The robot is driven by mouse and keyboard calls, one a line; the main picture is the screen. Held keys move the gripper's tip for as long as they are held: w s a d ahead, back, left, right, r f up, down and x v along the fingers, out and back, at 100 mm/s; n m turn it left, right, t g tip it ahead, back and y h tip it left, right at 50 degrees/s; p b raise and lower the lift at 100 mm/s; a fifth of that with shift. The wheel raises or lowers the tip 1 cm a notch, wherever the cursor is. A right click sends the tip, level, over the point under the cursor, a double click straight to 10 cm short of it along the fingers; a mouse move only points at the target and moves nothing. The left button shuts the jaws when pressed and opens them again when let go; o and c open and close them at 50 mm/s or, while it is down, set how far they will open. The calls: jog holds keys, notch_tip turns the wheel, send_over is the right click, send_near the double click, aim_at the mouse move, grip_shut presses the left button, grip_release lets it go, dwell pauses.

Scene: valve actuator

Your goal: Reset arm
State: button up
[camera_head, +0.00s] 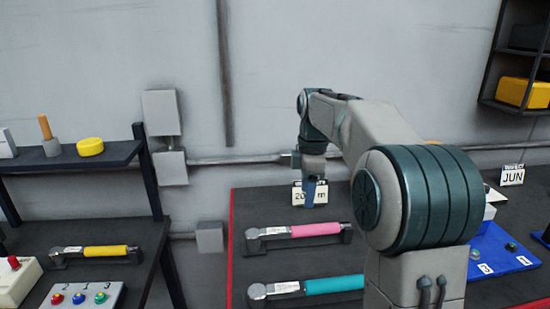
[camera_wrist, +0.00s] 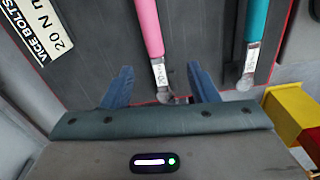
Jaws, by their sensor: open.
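My gripper shows in the wrist view (camera_wrist: 160,88) with its two blue fingers spread apart and nothing between them. In the head view my gripper (camera_head: 312,192) hangs at the end of my bent arm, in front of a small white sign (camera_head: 299,196) that it partly covers. Below it on the dark table lies a wrench with a pink handle (camera_head: 316,229); it also shows in the wrist view (camera_wrist: 146,28). A wrench with a teal handle (camera_head: 333,285) lies nearer; it shows in the wrist view too (camera_wrist: 257,22).
A sign reading "VICE BOLTS 20 N m" (camera_wrist: 42,30) is at the wrist view's upper left. A blue tray (camera_head: 503,247) is right of my arm. At left, a dark shelf unit (camera_head: 120,152) holds a yellow-handled wrench (camera_head: 106,251) and a button box (camera_head: 82,297). A "JUN" card (camera_head: 512,176) stands at right.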

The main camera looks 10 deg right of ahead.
jog(key=s+f+m+t, duration=0.1)
jog(key=s+f+m, duration=0.3)
jog(key=s+m, duration=0.4)
jog(key=s+f+m+t, duration=0.2)
jog(key=s+f+m, duration=0.3)
jog(key=s, duration=1.4)
jog(key=m, duration=0.3)
jog(key=shift+a+f+m, duration=0.15)
jog(key=shift+a+m, duration=0.15)
jog(key=shift+a, duration=0.1)
